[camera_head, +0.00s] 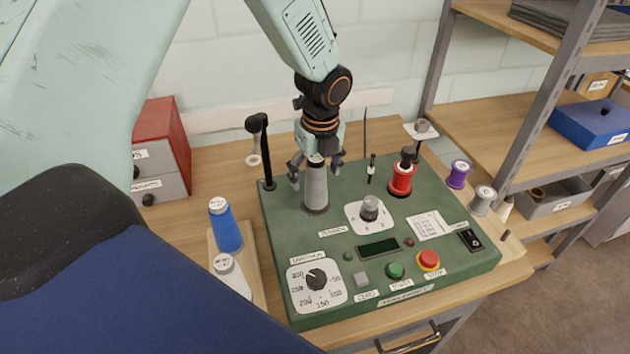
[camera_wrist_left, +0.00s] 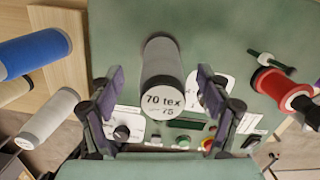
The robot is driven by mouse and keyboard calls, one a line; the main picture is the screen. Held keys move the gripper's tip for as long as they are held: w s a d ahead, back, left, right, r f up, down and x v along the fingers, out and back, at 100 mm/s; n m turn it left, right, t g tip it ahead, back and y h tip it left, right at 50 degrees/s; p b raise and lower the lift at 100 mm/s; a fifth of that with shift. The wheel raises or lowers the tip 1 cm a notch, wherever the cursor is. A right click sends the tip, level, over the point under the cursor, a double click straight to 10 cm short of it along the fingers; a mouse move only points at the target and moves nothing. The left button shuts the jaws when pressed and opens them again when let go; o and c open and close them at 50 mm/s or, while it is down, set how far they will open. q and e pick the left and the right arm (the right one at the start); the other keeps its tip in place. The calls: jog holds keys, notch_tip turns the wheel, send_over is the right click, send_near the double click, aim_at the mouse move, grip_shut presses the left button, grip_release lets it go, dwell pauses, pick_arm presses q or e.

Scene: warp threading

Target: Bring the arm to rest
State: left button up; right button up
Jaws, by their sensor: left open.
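My left gripper (camera_head: 315,173) comes down from above over the green machine (camera_head: 330,260). It is open, with one finger on each side of a grey thread cone (camera_head: 316,192) near its top. The cone stands upright on the machine's back left. In the left wrist view the cone's white top (camera_wrist_left: 163,97), labelled "70 tex", lies between the two spread fingers (camera_wrist_left: 158,85), with a gap visible on both sides. My right gripper is out of view.
A black post with a guide (camera_head: 265,150) stands just left of the gripper. A red spool (camera_head: 401,180) and a thin rod (camera_head: 365,130) are to its right. A blue cone (camera_head: 226,230) and a white cone (camera_head: 230,272) stand at left. Shelves (camera_head: 500,110) rise at right.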

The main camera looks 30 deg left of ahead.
pick_arm(q)
jog(key=r, duration=0.5)
jog(key=d+r, duration=0.1)
jog(key=r, duration=0.2)
jog(key=shift+s+r, duration=0.2)
jog(key=shift+r, duration=0.05)
jog(key=shift+f, duration=0.1)
jog(key=shift+f, duration=0.2)
jog(key=f, duration=0.3)
jog(key=a+f, duration=0.1)
jog(key=f, duration=0.7)
jog(key=shift+w+a+f, duration=0.15)
jog(key=shift+w+f, duration=0.1)
jog(key=shift+w, duration=0.05)
jog(key=shift+r, duration=0.4)
